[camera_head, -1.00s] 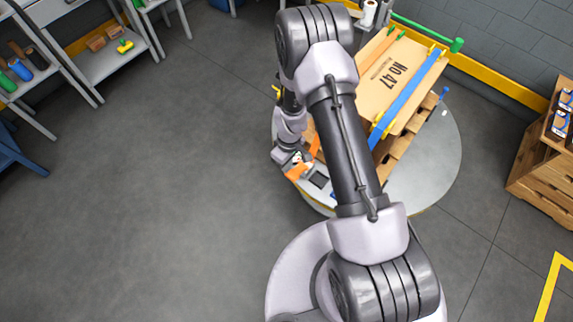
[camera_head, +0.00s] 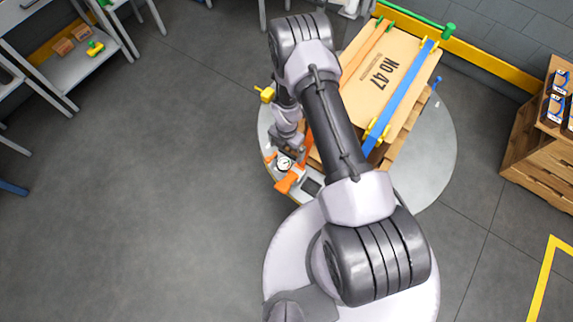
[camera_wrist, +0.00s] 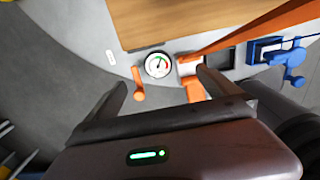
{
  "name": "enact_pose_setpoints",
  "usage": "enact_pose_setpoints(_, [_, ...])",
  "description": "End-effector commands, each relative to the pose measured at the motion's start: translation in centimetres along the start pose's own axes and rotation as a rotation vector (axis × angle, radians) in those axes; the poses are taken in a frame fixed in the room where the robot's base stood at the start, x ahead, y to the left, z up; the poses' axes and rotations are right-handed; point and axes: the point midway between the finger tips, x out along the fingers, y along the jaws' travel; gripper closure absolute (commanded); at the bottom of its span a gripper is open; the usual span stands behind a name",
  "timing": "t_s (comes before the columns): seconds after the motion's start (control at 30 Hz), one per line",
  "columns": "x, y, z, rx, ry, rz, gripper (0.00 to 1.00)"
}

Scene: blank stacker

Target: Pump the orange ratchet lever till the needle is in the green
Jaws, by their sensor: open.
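I cannot tell whether the right finger touches the ratchet.
A blue ratchet (camera_wrist: 282,60) sits to the right in the wrist view. A wooden crate (camera_head: 385,75) marked No 47, with orange and blue straps, stands on a round grey platform (camera_head: 430,160). Floor at left is clear.

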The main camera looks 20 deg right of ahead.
Motion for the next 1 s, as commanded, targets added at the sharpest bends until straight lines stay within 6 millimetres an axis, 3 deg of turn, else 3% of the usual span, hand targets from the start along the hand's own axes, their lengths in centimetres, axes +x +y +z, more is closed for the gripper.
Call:
enact_pose_setpoints(0.03, [1.5,0.0,0.0,0.0,0.0,0.0,0.0])
enact_pose_setpoints(0.1, [1.9,0.0,0.0,0.001,0.0,0.0,0.0])
enact_pose_setpoints(0.73, [1.3,0.0,0.0,0.002,0.0,0.001,0.0])
enact_pose_setpoints(0.87, [-0.1,0.1,0.0,0.002,-0.001,0.001,0.0])
enact_pose_setpoints(1.0, [-3.5,0.1,0.1,0.002,-0.001,0.002,0.0])
